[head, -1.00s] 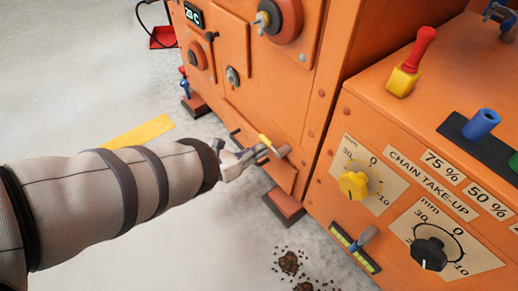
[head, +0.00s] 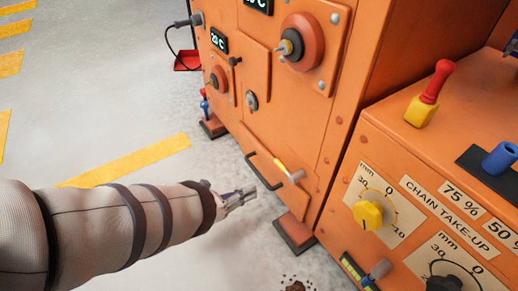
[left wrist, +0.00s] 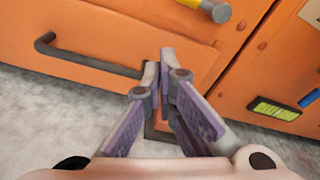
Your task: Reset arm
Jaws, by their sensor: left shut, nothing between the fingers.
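My left arm comes in from the left in the head view, wrapped in light cloth with dark bands. My left gripper (head: 238,198) is shut and empty, in front of the low hatch of the orange machine (head: 345,150). It is apart from the dark handle bar (head: 263,171) and from the yellow-and-grey lever (head: 289,171). In the left wrist view the gripper fingers (left wrist: 164,75) come together just right of the handle bar (left wrist: 85,58), with the lever (left wrist: 207,9) above them. My right gripper is not in view.
The orange control box (head: 440,130) stands close on the right, with a red-and-yellow switch (head: 430,93), a yellow dial (head: 371,213) and a small green level (head: 357,270). A machine foot (head: 295,235) sticks out low. Grey floor with yellow stripes (head: 125,162) is open on the left.

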